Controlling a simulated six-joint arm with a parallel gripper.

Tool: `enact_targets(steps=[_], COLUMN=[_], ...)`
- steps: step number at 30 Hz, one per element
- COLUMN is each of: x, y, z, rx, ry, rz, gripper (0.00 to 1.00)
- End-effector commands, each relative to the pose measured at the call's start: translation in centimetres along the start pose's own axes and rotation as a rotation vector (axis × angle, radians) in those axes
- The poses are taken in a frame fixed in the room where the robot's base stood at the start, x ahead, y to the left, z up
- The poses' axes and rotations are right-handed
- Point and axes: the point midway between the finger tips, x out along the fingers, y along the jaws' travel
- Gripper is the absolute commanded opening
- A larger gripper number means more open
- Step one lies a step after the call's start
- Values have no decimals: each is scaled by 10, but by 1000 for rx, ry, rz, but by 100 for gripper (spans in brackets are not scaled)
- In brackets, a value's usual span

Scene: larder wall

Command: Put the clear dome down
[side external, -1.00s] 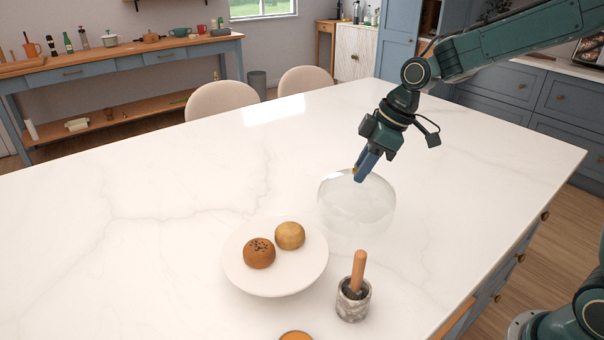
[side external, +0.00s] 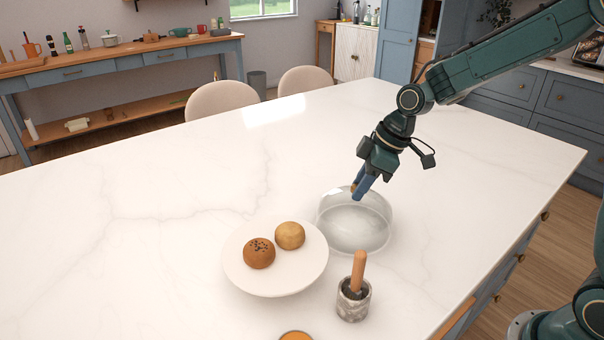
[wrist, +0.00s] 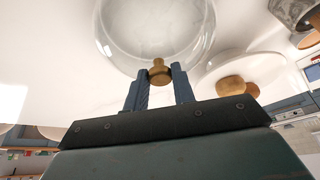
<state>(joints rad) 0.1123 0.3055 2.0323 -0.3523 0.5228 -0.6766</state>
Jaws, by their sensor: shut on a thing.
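The clear dome (side external: 355,228) is at the worktop, right of the plate with the buns, with its rim at or very near the white surface. I cannot tell for sure whether the rim touches. My gripper (side external: 358,190) is shut on the dome's brass knob from above. In the wrist view my gripper (wrist: 159,78) has its two blue fingers on either side of the brass knob, and the dome (wrist: 155,30) fills the top middle. The dome looks empty.
A white raised plate (side external: 275,283) holds a seeded brown bun (side external: 259,254) and a paler bun (side external: 290,236), close to the dome's left. A stone mortar with a wooden pestle (side external: 354,298) stands in front. The worktop (side external: 150,220) is clear to the left and behind.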

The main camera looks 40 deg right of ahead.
Motion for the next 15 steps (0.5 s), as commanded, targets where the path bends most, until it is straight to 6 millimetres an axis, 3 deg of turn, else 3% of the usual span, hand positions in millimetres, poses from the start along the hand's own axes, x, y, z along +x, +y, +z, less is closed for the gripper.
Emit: enact_targets(steps=[4,5,8,15], x=[2,3,2,2], y=[0,0,0,0], z=[1,1,1,1], rx=[0,0,0,0], ry=[0,0,0,0], rz=[0,-1,0,0], gripper=[0,27,47,47])
